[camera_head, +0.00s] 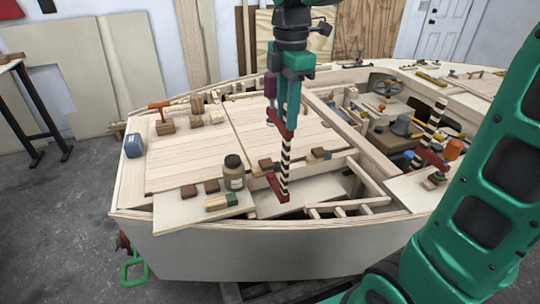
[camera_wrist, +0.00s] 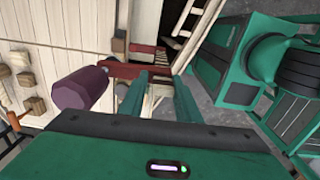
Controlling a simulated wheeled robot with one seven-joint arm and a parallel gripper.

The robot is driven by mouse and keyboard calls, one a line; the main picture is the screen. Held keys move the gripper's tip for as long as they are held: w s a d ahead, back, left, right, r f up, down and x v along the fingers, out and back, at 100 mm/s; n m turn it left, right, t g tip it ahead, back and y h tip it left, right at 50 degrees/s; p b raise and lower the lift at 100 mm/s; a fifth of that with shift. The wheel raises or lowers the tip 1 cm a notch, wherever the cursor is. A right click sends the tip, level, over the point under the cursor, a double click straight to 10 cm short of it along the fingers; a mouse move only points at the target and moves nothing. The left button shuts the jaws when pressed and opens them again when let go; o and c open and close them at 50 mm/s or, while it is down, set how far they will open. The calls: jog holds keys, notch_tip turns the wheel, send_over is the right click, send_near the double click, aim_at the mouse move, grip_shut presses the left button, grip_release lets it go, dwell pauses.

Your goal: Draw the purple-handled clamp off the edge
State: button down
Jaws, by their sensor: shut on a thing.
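The purple-handled clamp stands upright at the front of the hull, with its purple handle (camera_head: 270,86) at the top left, a black-and-white striped bar (camera_head: 285,165) and red jaws. Its lower red jaw (camera_head: 275,188) shows low by the front opening; I cannot tell whether it touches an edge. My gripper (camera_head: 289,122) points down and is shut on the clamp near its upper red arm. In the wrist view the purple handle (camera_wrist: 80,88) is left of my gripper (camera_wrist: 157,80), and the red arm (camera_wrist: 135,70) runs between the fingers.
A brown jar (camera_head: 233,175) and small wood blocks (camera_head: 210,187) stand on the board at left. A blue container (camera_head: 134,145) is farther left. An orange-handled clamp (camera_head: 453,150) stands at right. Frame ribs (camera_head: 345,208) and cross-beams lie close to the right of the clamp.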

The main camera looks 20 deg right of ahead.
jog(key=shift+r, duration=4)
